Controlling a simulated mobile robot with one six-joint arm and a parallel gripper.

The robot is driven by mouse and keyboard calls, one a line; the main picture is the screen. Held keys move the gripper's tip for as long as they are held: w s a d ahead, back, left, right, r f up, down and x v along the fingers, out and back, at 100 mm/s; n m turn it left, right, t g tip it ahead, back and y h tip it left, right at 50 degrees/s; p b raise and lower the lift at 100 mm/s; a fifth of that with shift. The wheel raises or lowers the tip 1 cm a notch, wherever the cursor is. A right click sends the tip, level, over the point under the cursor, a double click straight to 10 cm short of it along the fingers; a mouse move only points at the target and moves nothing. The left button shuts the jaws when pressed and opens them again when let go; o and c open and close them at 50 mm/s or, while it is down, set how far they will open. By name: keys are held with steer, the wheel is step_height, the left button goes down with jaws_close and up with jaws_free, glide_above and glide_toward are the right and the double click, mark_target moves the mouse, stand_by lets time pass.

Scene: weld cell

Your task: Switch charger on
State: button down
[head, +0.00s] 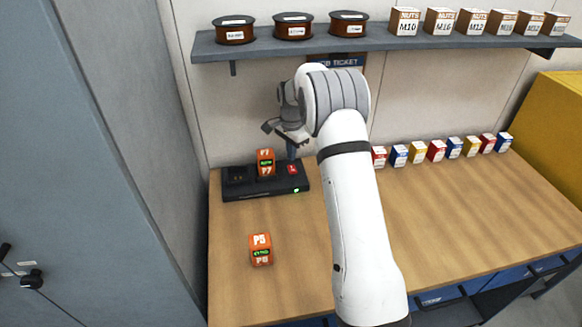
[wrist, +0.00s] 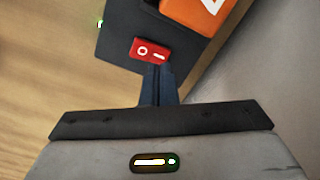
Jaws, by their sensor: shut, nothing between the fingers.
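The black charger (head: 265,192) stands at the back left of the wooden bench, with a small green light lit at its front right. Its red rocker switch (head: 292,169) is on the right part of the top; the wrist view shows the switch (wrist: 150,50) with its O and I marks. An orange battery marked P7 (head: 265,162) sits upright in the charger; part of it shows in the wrist view (wrist: 195,12). My gripper (head: 291,155) is shut and empty, pointing down over the switch. Its fingertips (wrist: 159,68) are right at the switch's edge; I cannot tell whether they touch.
An orange battery marked P5 (head: 261,249) stands on the bench in front of the charger. Several small boxes (head: 437,150) line the back right. A shelf (head: 380,38) with spools and nut boxes hangs above. A grey cabinet (head: 90,160) stands left. The front left bench is mostly clear.

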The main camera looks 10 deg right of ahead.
mark_target(291, 167)
step_height(291, 167, up, 4)
steer(key=shift+r+p, duration=0.1)
steer(key=shift+p, duration=0.85)
steer(key=shift+s, duration=0.1)
